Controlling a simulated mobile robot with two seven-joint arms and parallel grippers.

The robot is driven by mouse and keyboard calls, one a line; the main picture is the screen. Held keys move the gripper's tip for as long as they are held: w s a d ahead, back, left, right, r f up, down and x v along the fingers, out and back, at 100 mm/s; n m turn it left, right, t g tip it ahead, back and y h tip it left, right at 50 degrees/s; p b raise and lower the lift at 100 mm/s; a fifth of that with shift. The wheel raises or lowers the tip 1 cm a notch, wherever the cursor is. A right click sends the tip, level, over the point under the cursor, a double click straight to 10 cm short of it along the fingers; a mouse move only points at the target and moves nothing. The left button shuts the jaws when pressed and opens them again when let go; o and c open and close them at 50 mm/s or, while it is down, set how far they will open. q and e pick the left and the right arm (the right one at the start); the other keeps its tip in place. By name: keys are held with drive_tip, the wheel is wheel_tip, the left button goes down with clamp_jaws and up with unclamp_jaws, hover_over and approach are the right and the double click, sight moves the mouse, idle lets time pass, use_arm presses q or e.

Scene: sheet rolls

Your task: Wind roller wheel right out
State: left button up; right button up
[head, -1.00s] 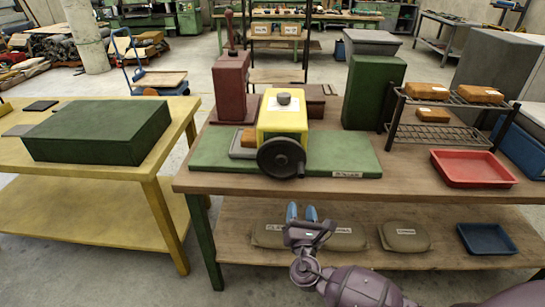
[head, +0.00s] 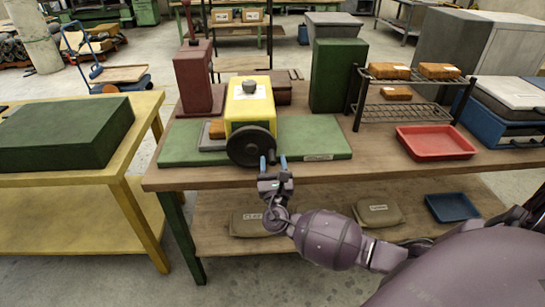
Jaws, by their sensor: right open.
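The yellow roller (head: 249,101) stands on a green base plate (head: 315,137) on the brown workbench. Its black wheel (head: 240,147) is on the side facing me. My right gripper (head: 274,163) is open, with its blue fingertips pointing up at the lower right of the wheel rim. I cannot tell whether the fingers touch the rim. An orange-brown block (head: 217,129) lies on a grey plate at the left of the roller. My left gripper is not in view.
A dark red press (head: 199,80) and a green block (head: 337,75) stand behind the base. A black rack (head: 415,112) with brown blocks and a red tray (head: 436,142) are at right. The yellow table (head: 120,165) is left. A blue tray (head: 452,207) lies on the lower shelf.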

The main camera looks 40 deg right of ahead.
drive_tip(key=shift+x, duration=1.05)
drive_tip(key=shift+c, duration=0.4)
clamp_jaws()
